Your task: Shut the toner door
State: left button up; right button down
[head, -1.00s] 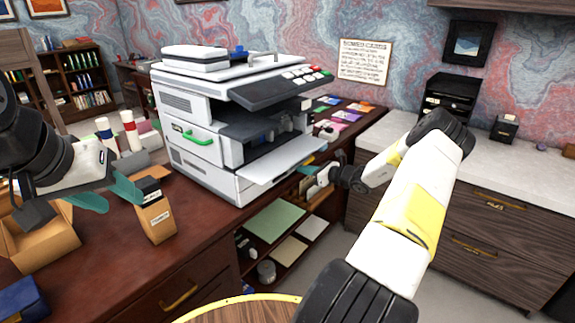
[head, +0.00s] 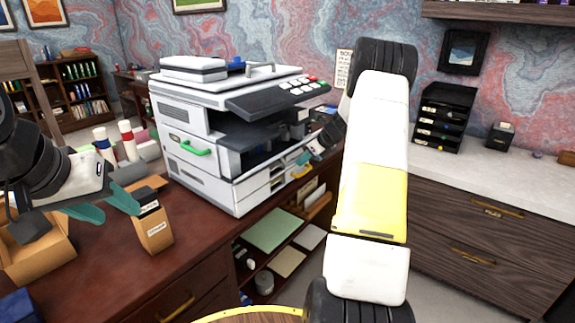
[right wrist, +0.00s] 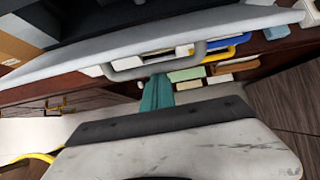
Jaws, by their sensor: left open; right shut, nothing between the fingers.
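The white and grey copier (head: 205,185) stands on the desk. Its front is open, with a dark cavity above a pale toner door panel (head: 262,176), seen nearly edge-on in the head view. The door edge (right wrist: 215,33) crosses the top of the right wrist view, with a grey handle (right wrist: 130,66) below it. My right gripper (head: 304,158) is shut and empty by the copier's front right corner. Its teal fingertips (right wrist: 158,92) appear just below the handle; contact cannot be told. My left gripper (head: 103,206) is open and empty over the desk's left part.
A small carton (head: 152,222) stands close to my left gripper, with an open cardboard box (head: 38,250) to its left. Bottles (head: 128,140) stand behind. An open shelf (head: 275,235) with papers lies below the copier. A grey-topped cabinet (head: 480,175) stands at right.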

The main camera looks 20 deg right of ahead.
aim_at(297, 145)
jog(key=shift+g, duration=0.4)
jog(key=shift+w+a+r, duration=0.3)
jog(key=shift+w+r, duration=0.1)
jog(key=shift+r, duration=0.45)
jog(key=shift+w+a+r, duration=0.25)
jog(key=shift+w+r, duration=0.1)
jog(key=shift+r, duration=0.55)
jog(key=shift+w+a+r, duration=0.3)
jog(key=shift+w+r, duration=0.1)
jog(key=shift+r, duration=0.45)
